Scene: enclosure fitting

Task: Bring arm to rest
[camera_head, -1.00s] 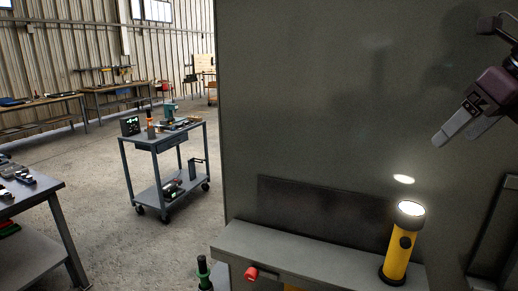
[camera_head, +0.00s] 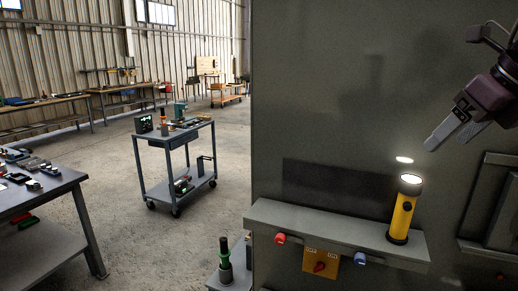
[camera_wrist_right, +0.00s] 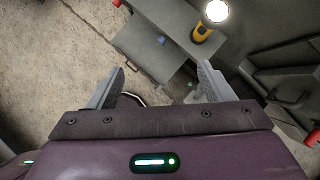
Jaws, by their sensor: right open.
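My right gripper (camera_head: 447,136) is at the upper right of the head view, in front of the grey panel (camera_head: 330,110). It is open and empty. In the right wrist view its two fingers (camera_wrist_right: 160,85) stand wide apart with nothing between them. A yellow flashlight (camera_head: 402,215) stands upright and lit on the grey ledge (camera_head: 300,216), below and left of the gripper and apart from it. It also shows in the right wrist view (camera_wrist_right: 205,30), beyond the right-hand finger. My left gripper is not in view.
Under the ledge are a red knob (camera_head: 280,239), a yellow switch box (camera_head: 320,263) and a blue knob (camera_head: 360,259). A green-and-black tool (camera_head: 225,262) stands on a lower surface. A workbench (camera_head: 50,192) and a cart (camera_head: 175,150) are left. Floor between them is free.

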